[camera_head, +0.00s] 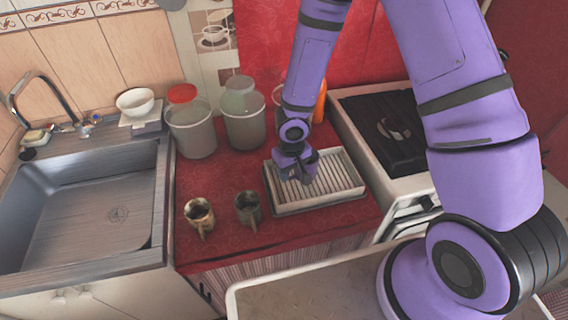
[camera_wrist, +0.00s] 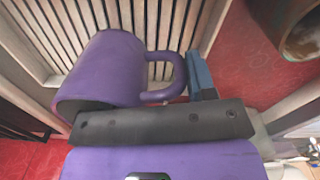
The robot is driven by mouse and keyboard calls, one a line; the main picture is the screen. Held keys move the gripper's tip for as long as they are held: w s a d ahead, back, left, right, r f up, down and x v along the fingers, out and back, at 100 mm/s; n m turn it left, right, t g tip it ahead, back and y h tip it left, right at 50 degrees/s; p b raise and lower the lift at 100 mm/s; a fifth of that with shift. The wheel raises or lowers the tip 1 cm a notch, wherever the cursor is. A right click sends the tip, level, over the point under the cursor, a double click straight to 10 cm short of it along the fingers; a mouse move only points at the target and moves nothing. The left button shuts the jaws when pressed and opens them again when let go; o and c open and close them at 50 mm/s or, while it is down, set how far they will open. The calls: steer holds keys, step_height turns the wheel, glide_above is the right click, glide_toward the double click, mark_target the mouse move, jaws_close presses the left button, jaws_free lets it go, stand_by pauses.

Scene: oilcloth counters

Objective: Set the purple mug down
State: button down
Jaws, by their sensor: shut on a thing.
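The purple mug (camera_wrist: 105,70) fills the left of the wrist view, its handle pointing right toward the blue-padded finger of my gripper (camera_wrist: 198,78). My gripper is shut on the mug; its exact hold on the handle is partly hidden by the dark gripper body. The slats of the white drying rack show behind the mug. In the head view my gripper (camera_head: 306,176) is over the rack (camera_head: 345,178), and the purple mug is hard to tell from my purple arm there. Whether the mug touches the slats cannot be told.
Two worn metal-like mugs, one brownish (camera_head: 199,216) and one dark (camera_head: 248,208), stand on the red counter (camera_head: 225,245) left of the rack. Two jars (camera_head: 192,130) (camera_head: 243,118) stand behind. A stove (camera_head: 385,130) is right and a sink (camera_head: 90,215) left.

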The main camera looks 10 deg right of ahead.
steer(key=shift+w+f, duration=0.15)
steer(key=shift+w, duration=0.25)
steer(key=shift+f, duration=1.65)
steer(key=shift+c, duration=2.3)
jaws_free()
steer(key=shift+f, duration=0.1)
